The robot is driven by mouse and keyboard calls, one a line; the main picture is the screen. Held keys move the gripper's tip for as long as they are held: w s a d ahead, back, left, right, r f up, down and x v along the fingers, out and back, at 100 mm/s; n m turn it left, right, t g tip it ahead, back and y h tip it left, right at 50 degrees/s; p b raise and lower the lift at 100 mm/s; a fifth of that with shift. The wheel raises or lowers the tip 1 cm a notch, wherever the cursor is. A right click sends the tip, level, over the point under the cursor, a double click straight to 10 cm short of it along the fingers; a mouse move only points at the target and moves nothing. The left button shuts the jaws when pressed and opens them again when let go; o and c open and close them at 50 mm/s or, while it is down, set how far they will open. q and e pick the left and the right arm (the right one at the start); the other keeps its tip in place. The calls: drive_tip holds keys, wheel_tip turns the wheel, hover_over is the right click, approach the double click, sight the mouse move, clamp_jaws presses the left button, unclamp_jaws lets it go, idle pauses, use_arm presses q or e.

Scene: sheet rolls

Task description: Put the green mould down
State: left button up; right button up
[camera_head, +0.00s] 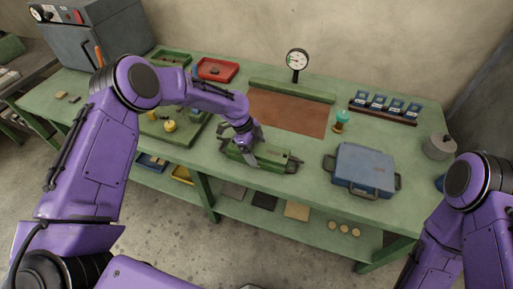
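The green mould (276,160), a long block with dark handles at its ends, is at the front of the green workbench, left of the blue case. My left gripper (246,150) reaches down on the left half of the mould. One grey finger shows across its near side, and the gripper looks shut on it. The mould looks level; I cannot tell whether its underside touches the bench. My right arm (465,225) shows at the lower right, but its gripper is out of view.
The blue case (363,170) stands close to the right of the mould. Behind lie a brown mat (288,113), a dial gauge (297,62), a teal-topped item (341,120) and a dark rack (384,108). A red tray (216,70) is farther left. The bench's front edge is near.

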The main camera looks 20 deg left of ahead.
use_arm(q)
drive_tip(key=shift+o, duration=0.3)
drive_tip(key=shift+s+r, duration=0.15)
drive_tip(key=shift+a+r, duration=0.1)
drive_tip(key=shift+r, duration=0.05)
drive_tip(key=b+v, duration=0.3)
drive_tip(key=v, duration=0.7)
drive_tip(key=shift+a+r, duration=0.2)
drive_tip(key=shift+r, duration=0.1)
drive_tip(key=shift+a+r, duration=0.15)
drive_tip(key=shift+r, duration=0.25)
